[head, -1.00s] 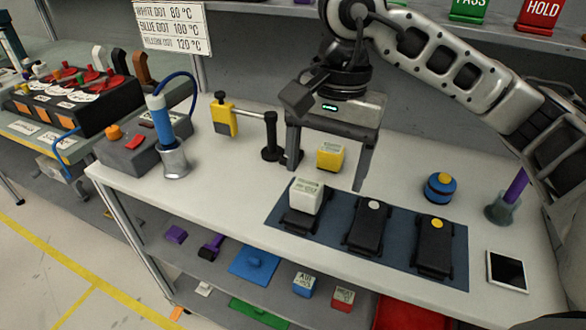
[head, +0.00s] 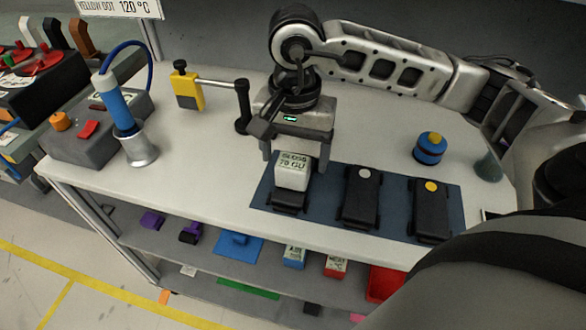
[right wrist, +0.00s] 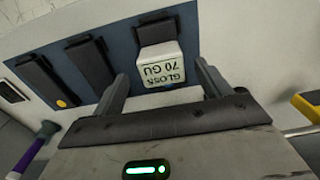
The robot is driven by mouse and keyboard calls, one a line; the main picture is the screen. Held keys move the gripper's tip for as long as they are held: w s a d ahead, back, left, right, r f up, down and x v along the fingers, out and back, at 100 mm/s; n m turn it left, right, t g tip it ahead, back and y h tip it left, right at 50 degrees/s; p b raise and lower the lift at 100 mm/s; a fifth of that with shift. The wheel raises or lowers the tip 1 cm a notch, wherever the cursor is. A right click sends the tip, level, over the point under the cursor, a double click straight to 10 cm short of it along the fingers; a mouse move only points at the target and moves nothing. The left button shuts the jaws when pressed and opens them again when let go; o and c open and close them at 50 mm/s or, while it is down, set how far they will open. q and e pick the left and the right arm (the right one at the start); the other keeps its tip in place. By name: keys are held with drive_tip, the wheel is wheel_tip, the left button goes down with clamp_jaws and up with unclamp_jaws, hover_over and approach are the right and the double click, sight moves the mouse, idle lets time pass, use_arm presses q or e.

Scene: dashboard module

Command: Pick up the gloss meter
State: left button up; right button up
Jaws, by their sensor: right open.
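The gloss meter (head: 293,171) is a white cube marked "GLOSS 70 GU". It sits on a black module (head: 289,201) at the left end of the blue mat (head: 327,198). My right gripper (head: 295,164) is open just behind and above the cube, with one finger toward each side. In the right wrist view the gloss meter (right wrist: 161,66) shows in the gap between the open fingers (right wrist: 162,78), near their tips. The fingers do not appear closed on it. My left gripper is not in view.
Two more black modules (head: 361,197) (head: 430,210) lie on the mat. A blue puck with a yellow top (head: 430,148) stands behind them. A yellow tool holder (head: 187,90) with a black post (head: 243,106) stands left of my gripper. A grey soldering-type station (head: 95,130) is further left.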

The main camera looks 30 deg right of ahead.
sight(293, 161)
wheel_tip(293, 161, down, 4)
drive_tip(key=shift+w+a+f+p, duration=0.1)
drive_tip(key=shift+f+p, duration=0.15)
drive_tip(key=shift+p, duration=0.15)
drive_tip(key=shift+c, duration=0.3)
drive_tip(key=c, duration=1.2)
drive_tip(key=shift+r, duration=0.1)
